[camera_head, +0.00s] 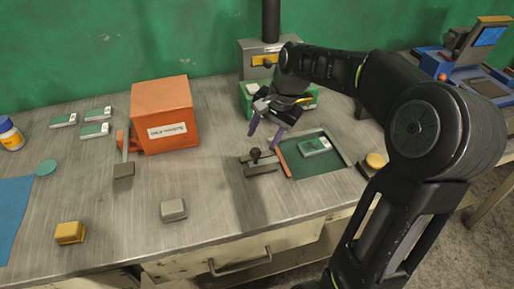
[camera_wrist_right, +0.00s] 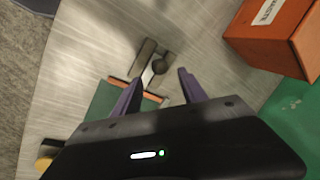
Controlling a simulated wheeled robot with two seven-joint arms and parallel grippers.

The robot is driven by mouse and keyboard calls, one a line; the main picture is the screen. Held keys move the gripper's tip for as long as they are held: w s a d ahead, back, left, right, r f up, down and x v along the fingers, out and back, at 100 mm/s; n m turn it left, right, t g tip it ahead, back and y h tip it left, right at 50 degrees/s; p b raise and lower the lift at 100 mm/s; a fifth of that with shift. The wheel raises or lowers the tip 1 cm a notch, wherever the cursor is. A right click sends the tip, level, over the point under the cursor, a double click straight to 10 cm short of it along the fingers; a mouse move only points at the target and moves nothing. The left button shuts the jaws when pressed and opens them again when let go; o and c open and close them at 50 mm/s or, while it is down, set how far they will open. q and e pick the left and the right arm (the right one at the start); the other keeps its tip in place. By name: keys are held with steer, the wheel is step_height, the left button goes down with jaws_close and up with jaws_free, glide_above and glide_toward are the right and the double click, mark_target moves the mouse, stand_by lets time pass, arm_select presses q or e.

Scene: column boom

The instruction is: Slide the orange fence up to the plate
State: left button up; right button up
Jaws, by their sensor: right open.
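The orange fence (camera_head: 283,159) is a thin bar along the left edge of a green bed (camera_head: 306,169). A bracket (camera_head: 262,171) with a dark knob (camera_head: 255,153) joins it on the left. A small white-and-green plate (camera_head: 315,146) lies on the bed, right of the fence with a gap between. My right gripper (camera_head: 263,135) is open and empty, its purple fingers above the knob and fence. In the wrist view, the knob (camera_wrist_right: 159,67) shows between the right gripper's fingertips (camera_wrist_right: 158,77), with the fence (camera_wrist_right: 122,83) partly hidden behind them. My left gripper is not in view.
An orange box (camera_head: 162,108) stands left of the gripper. A grey-and-green device with a post (camera_head: 264,60) stands behind. A yellow button (camera_head: 375,161) sits right of the bed. Several small plates, a grey block (camera_head: 173,209) and a yellow block (camera_head: 69,232) lie left. The front-middle bench is clear.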

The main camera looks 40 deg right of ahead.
mark_target(257, 150)
steer(key=x, duration=0.6)
steer(key=shift+f, duration=0.25)
jaws_close()
stand_by(1.2)
